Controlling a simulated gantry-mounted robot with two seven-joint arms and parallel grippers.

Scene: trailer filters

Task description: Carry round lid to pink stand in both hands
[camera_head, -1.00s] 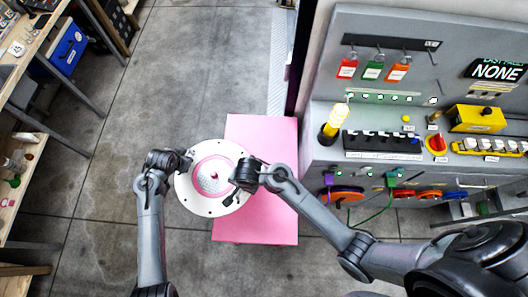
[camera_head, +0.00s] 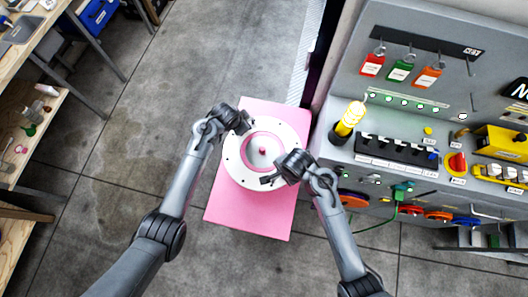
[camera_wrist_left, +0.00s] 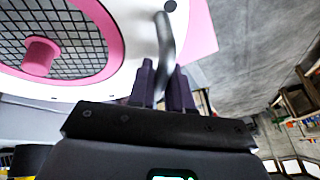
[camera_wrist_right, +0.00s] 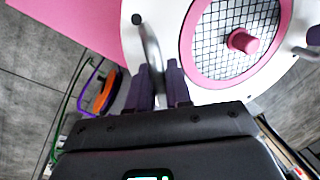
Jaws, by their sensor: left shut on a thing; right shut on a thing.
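The round lid (camera_head: 236,169) is a white disc with a pink ring, a mesh centre and a pink knob. In the head view it is over the pink stand (camera_head: 250,217); I cannot tell whether it touches the top. My left gripper (camera_head: 242,124) is shut on a metal handle at the lid's upper left edge, seen in the left wrist view (camera_wrist_left: 165,45). My right gripper (camera_head: 272,178) is shut on the opposite handle at the lower right, seen in the right wrist view (camera_wrist_right: 150,50). Part of the lid's rim is hidden by the grippers.
A grey control panel (camera_head: 400,105) with tags, switches and a lit yellow lamp (camera_head: 347,120) stands close on the right. Wooden shelves (camera_head: 42,85) with small items line the left. Open concrete floor (camera_head: 120,160) lies between the shelves and the stand.

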